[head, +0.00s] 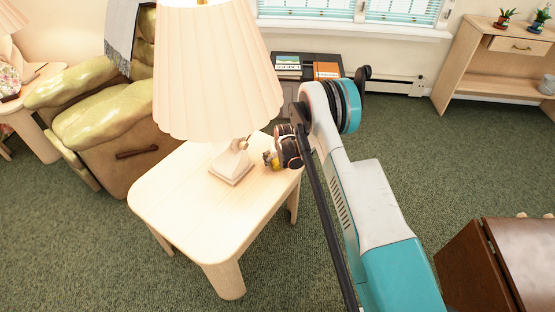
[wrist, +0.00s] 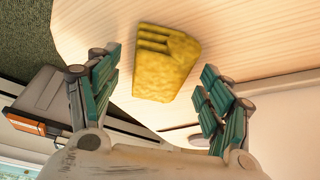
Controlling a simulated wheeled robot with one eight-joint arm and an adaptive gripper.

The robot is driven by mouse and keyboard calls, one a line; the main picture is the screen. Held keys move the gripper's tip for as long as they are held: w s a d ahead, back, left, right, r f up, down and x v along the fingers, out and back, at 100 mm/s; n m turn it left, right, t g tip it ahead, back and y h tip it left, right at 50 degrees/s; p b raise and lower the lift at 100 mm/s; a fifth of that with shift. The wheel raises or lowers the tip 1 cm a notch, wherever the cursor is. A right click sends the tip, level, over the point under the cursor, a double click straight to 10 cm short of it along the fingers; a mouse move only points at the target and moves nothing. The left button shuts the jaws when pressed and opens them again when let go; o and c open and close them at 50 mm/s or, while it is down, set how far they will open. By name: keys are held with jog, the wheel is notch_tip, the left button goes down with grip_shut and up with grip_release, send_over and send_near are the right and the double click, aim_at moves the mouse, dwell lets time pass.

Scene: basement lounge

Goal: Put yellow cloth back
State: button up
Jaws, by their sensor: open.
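A folded yellow cloth (wrist: 165,62) lies on the pale wooden side table (head: 175,205), shown in the wrist view between and just beyond my fingers. In the head view my gripper (head: 272,158) is low over the table's far right part, right of the lamp base, and hides most of the cloth. In the wrist view my gripper (wrist: 160,70) is open, one green-padded finger on each side of the cloth, with visible gaps to both. Whether the fingertips touch the tabletop is unclear.
A lamp (head: 215,70) with a large pleated shade stands on the table, close left of my gripper. A green armchair (head: 110,130) is behind left. A dark cabinet (head: 340,68) with books stands behind. A brown wooden piece (head: 480,265) is at lower right. Carpet is clear between.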

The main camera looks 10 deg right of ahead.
jog(key=p+v, duration=0.3)
jog(key=v, duration=0.4)
jog(key=shift+s+r, duration=0.1)
jog(key=shift+r, duration=0.3)
dwell(1.8)
